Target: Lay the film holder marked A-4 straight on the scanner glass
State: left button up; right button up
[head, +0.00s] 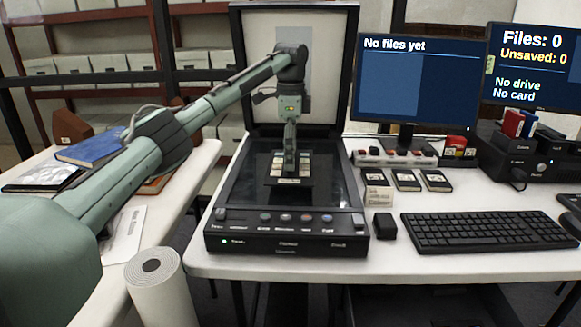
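The flatbed scanner stands on the white desk with its lid (262,60) raised. Its dark glass (250,205) faces up. A dark film holder with several pale frames (304,181) is over the middle of the glass and looks roughly straight to it; no A-4 mark is readable. I cannot tell whether it lies flat on the glass or sits slightly above it. My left gripper (290,168) points straight down at the holder's middle. Its fingertips are too small and dark to show whether they grip it. My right gripper is out of view.
Several dark cards (406,180) lie right of the scanner, near a small labelled box (378,190). A keyboard (480,232) and two monitors (405,85) stand further right. A blue book (92,147) lies on the left table, and a white roll (160,285) stands in front.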

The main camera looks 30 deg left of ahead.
pick_arm(q)
jog(key=shift+f, duration=1.95)
jog(key=o, duration=1.1)
jog(key=shift+f, duration=0.15)
jog(key=shift+c, duration=0.2)
notch_tip(320, 180, up, 12)
jog(key=shift+r, duration=0.15)
